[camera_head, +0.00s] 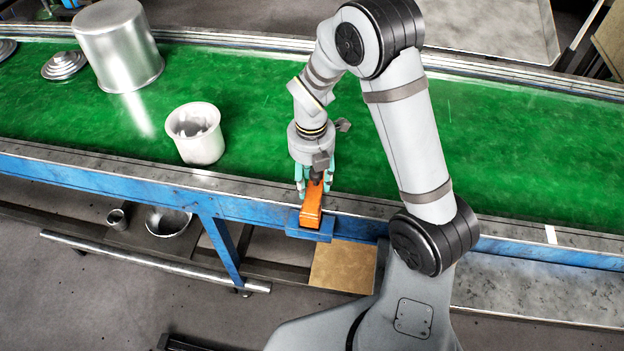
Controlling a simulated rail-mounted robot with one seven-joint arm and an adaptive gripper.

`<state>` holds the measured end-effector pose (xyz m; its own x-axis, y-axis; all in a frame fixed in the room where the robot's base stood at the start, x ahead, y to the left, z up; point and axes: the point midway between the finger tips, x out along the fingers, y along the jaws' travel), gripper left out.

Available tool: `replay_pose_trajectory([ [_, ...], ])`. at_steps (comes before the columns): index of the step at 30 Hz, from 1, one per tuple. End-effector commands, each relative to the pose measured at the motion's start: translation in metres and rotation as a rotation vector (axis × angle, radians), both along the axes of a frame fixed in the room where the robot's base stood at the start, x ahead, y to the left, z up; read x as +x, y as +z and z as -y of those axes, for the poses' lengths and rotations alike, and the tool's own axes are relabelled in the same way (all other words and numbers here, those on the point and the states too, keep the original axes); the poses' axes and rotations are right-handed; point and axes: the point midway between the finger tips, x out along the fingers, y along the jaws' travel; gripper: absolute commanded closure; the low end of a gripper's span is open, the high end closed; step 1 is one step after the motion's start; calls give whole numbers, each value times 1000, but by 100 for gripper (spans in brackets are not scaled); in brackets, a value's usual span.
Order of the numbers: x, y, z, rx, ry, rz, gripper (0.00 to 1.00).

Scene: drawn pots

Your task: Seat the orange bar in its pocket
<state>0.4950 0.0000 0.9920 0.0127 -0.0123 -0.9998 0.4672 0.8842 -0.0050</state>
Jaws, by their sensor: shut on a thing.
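The orange bar (311,209) is a long block at the near edge of the green conveyor, in the middle of the view. My gripper (315,185) is shut on its far end, with the teal fingers on either side of it. The bar's near end lies over a small blue holder (309,233) fixed at the conveyor's front rail. The pocket itself is hidden under the bar, and I cannot tell whether the bar is down in it or just above it.
A white pot (199,145) stands on the green belt (265,110) to the left. A tall metal pot (119,50) and stacked lids (64,66) stand farther back left. The blue front rail (120,178) runs across. Belt right of my arm is clear.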

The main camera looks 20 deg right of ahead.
Motion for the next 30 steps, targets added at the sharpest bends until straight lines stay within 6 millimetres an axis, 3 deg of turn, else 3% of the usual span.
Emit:
replay_pose_trajectory([
  [30, 0, -25, 0, 0, 0, 1, 100],
])
